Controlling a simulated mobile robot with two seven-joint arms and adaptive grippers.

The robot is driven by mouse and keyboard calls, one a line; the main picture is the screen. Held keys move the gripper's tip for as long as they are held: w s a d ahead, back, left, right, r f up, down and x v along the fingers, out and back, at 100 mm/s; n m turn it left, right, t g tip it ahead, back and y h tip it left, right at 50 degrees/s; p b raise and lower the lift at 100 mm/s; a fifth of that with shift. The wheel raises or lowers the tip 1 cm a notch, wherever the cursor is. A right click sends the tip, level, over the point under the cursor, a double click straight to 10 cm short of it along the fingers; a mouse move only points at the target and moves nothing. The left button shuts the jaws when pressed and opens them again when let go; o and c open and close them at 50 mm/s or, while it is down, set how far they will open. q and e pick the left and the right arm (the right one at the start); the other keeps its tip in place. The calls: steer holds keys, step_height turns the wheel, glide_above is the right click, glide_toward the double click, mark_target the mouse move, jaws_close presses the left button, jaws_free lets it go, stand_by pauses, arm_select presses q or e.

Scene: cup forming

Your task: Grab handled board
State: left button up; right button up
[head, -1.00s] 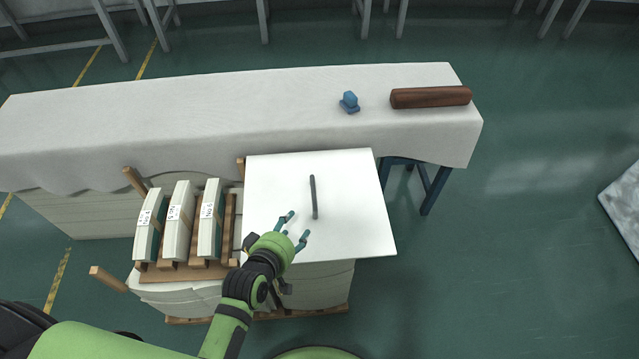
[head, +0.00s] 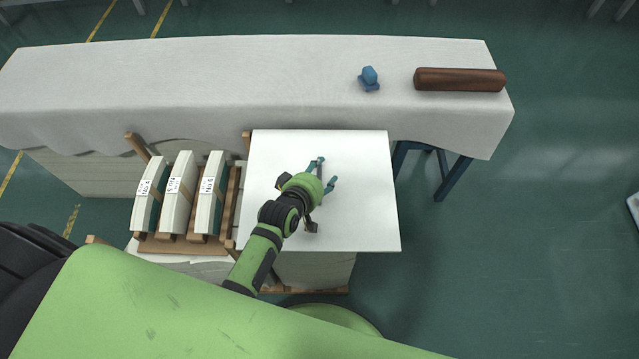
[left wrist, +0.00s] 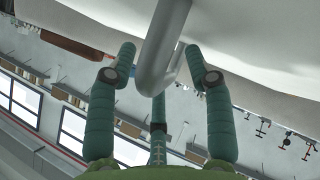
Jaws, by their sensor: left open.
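The handled board is a flat white panel (head: 362,205) with a dark grey bar handle (head: 319,171) near its middle, mostly hidden by my left gripper. My left gripper (head: 325,173) is open over the handle, coming from the lower left. In the left wrist view, the grey handle (left wrist: 163,45) runs between the two open green fingers, with gaps beside it. The pale board surface (left wrist: 255,40) fills the top and right there. My right gripper is not in view.
Several white labelled blocks (head: 180,192) stand in a wooden rack left of the board. A long white-covered table (head: 250,75) lies behind, holding a blue object (head: 369,78) and a brown wooden block (head: 460,80). Open green floor lies right.

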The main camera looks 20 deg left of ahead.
arm_select(q)
jaws_close()
steer(key=shift+r, duration=0.1)
stand_by(0.4)
